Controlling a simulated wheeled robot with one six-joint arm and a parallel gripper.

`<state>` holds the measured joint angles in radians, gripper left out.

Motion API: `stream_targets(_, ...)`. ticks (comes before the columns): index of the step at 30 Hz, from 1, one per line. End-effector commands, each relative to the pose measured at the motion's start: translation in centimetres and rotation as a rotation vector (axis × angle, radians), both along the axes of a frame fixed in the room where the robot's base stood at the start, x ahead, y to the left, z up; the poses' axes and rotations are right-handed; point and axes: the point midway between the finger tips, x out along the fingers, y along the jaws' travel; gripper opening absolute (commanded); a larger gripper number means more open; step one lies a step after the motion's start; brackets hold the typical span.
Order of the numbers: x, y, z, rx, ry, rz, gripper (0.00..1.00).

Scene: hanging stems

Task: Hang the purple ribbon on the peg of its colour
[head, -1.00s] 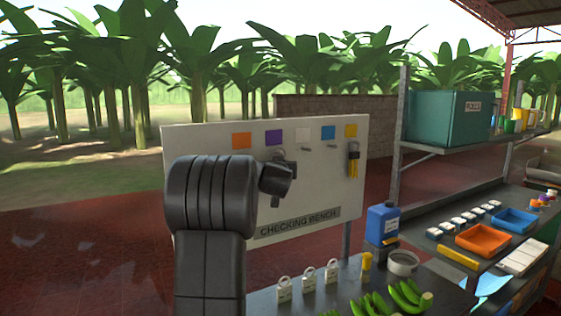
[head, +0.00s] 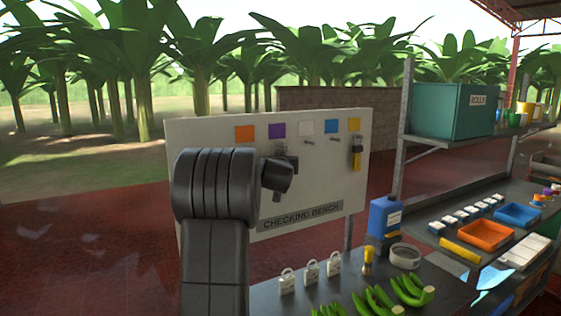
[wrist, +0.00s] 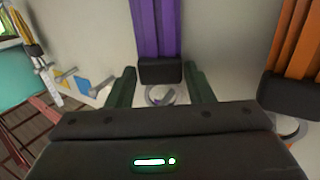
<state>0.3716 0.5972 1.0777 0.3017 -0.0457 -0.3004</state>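The purple ribbon (wrist: 158,25) shows in the wrist view as purple strips running up the picture from a black band (wrist: 160,70). A pale metal ring (wrist: 162,95) sits at the band's other end, against the white board. I cannot tell whether the ring is around a peg. My gripper (wrist: 160,72) has a dark green finger on each side of the band, close against its edges, and looks shut on it. In the head view my gripper (head: 287,152) is at the board below the purple square (head: 277,130); the ribbon and the purple peg are mostly hidden there.
The white board (head: 215,140) carries orange, white, blue and yellow squares too. An orange ribbon (wrist: 298,45) hangs beside the purple one. A yellow ribbon (head: 356,160) hangs at the board's right. Bottles, padlocks and bananas (head: 380,300) stand on the bench below.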

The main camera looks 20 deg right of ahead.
Motion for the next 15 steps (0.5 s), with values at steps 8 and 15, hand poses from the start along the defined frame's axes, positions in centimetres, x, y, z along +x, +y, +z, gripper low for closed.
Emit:
stream_targets(8, 0.08, 0.17, 0.05, 0.0, 0.0, 0.003, 0.66)
stream_targets(15, 0.07, 0.29, 0.05, 0.0, -0.001, 0.004, 0.66)
